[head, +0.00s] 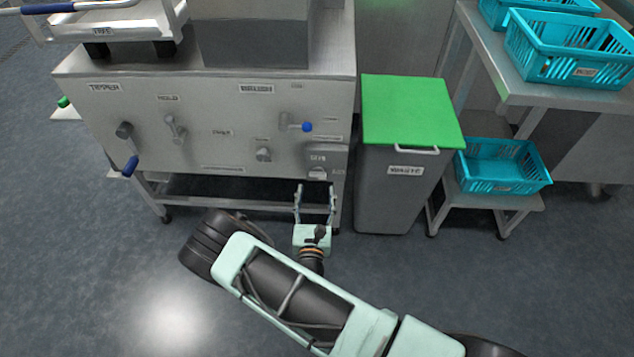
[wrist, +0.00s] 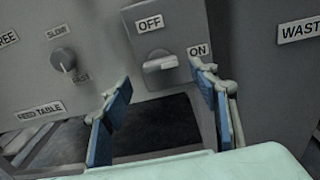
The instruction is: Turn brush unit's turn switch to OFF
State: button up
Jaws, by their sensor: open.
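The turn switch (wrist: 160,63) is a light grey knob on the front of the grey metal brush unit (head: 215,120). In the wrist view an OFF label (wrist: 150,23) is above it and an ON label (wrist: 198,50) is to its right. Its handle lies roughly sideways, one end toward ON. The switch also shows in the head view (head: 317,173), low at the panel's right. My gripper (head: 315,190) is open and empty in front of and slightly below the switch. In the wrist view its blue-padded fingers (wrist: 160,88) stand apart either side of the switch, not touching it.
A dark knob marked SLOW (wrist: 63,60) is left of the switch. A grey bin with a green lid (head: 410,112) stands close to the unit's right. Blue crates (head: 505,187) are on a stand farther right. Floor is clear at the left front.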

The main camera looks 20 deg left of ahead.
aim_at(317, 178)
jog(key=b+x, duration=0.1)
jog(key=x, duration=0.4)
jog(key=shift+w, duration=0.1)
jog(key=c, duration=1.2)
jog(key=shift+o, duration=0.2)
